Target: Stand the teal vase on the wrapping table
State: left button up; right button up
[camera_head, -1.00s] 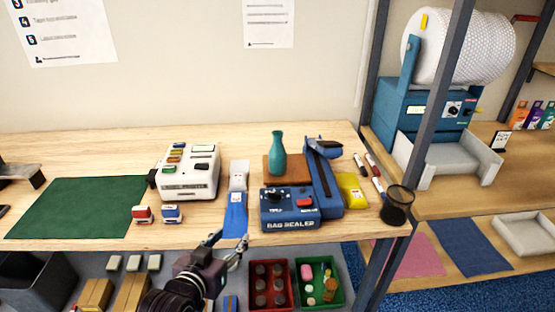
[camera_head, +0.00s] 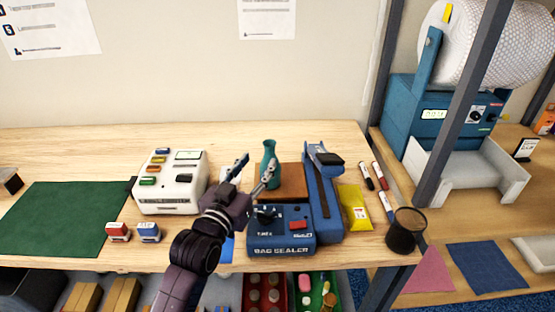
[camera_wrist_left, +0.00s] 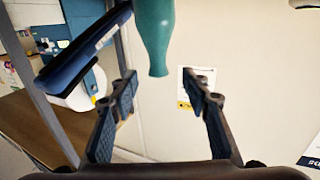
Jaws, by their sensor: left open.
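The teal vase (camera_head: 268,152) stands upright at the brown square pad (camera_head: 293,180), behind the blue bag sealer on the wooden table. Its lower part is partly hidden by my left gripper. My left gripper (camera_head: 254,172) is open and empty, reaching over the table in front of the vase. In the left wrist view, the vase (camera_wrist_left: 153,35) appears upside down, ahead of the open left gripper (camera_wrist_left: 160,88), its mouth roughly in line with the gap between the fingers. I cannot tell if they touch. My right gripper is not in view.
The bag sealer (camera_head: 283,238) and its blue arm (camera_head: 322,195) stand close to the vase. A white label printer (camera_head: 168,185) is left, beside a bare green mat (camera_head: 60,215). Stamps, markers, a yellow packet (camera_head: 354,207) and a black mesh cup (camera_head: 405,230) lie about.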

aim_at(268, 151)
pick_arm(q)
jog(key=x, duration=0.2)
jog(key=shift+w+f, duration=0.15)
jog(key=shift+w, duration=0.1)
jog(key=shift+w+d, duration=0.15)
jog(key=shift+w, duration=0.05)
jog(key=shift+w+d+r+p, duration=0.2)
jog(key=shift+w+r+p, duration=0.1)
jog(key=shift+p, duration=0.2)
jog(key=p+x, duration=0.1)
jog(key=x, duration=0.2)
jog(key=shift+w+d+f, duration=0.15)
jog(key=shift+d+f, duration=0.05)
jog(key=shift+w+d, duration=0.15)
jog(key=shift+w, duration=0.3)
jog(key=shift+w+f, duration=0.1)
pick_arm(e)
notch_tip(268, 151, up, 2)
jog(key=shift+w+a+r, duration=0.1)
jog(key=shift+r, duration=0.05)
pick_arm(q)
jog(key=shift+c, duration=0.7)
grip_shut()
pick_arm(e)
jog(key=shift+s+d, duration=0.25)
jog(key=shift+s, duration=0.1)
